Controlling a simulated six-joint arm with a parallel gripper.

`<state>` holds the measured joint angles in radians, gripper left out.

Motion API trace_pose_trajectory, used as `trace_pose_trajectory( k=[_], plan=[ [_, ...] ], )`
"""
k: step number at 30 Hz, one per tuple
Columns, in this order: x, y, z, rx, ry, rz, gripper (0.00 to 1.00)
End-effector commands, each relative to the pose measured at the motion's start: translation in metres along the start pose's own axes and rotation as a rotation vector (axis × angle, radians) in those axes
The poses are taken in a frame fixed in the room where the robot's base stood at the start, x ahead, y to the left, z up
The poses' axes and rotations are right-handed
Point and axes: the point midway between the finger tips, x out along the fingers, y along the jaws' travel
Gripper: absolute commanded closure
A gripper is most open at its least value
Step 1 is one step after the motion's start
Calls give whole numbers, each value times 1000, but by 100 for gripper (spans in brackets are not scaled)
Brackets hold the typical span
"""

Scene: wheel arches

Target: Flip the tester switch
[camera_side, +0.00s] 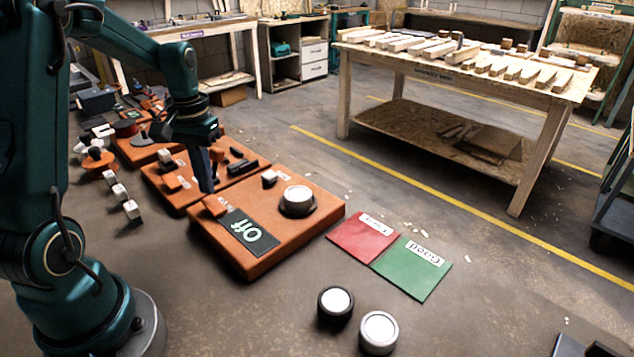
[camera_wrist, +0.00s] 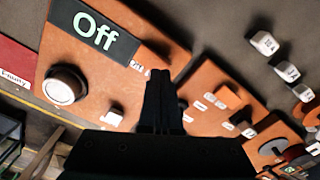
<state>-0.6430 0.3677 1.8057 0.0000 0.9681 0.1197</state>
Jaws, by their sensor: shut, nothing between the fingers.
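The tester (camera_side: 275,235) is an orange board with a dark panel reading "Off" (camera_side: 249,233). It also shows in the wrist view (camera_wrist: 72,50), with its "Off" panel (camera_wrist: 97,35) at the top left. A small orange block (camera_side: 215,206), which looks like the switch, sits at the panel's far-left end. My gripper (camera_side: 207,188) points down, its closed, empty fingertips just above and behind this block. Contact cannot be told. In the wrist view, my shut fingers (camera_wrist: 159,74) show near a small white label, and the switch is not clear there.
A white-topped round part (camera_side: 298,196) sits on the tester, beside a small white-and-dark block (camera_side: 269,177). Another orange board (camera_side: 180,190) stands behind. Red (camera_side: 362,238) and green (camera_side: 412,268) mats and two round parts (camera_side: 336,303) (camera_side: 379,332) lie in front.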

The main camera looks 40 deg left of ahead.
Motion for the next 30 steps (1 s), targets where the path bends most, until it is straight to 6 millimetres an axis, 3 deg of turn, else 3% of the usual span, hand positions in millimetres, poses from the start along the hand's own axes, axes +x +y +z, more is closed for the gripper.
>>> trace_pose_trajectory(
  k=[30],
  plan=[
    [12,0,0,0,-1,0,100]
  ],
)
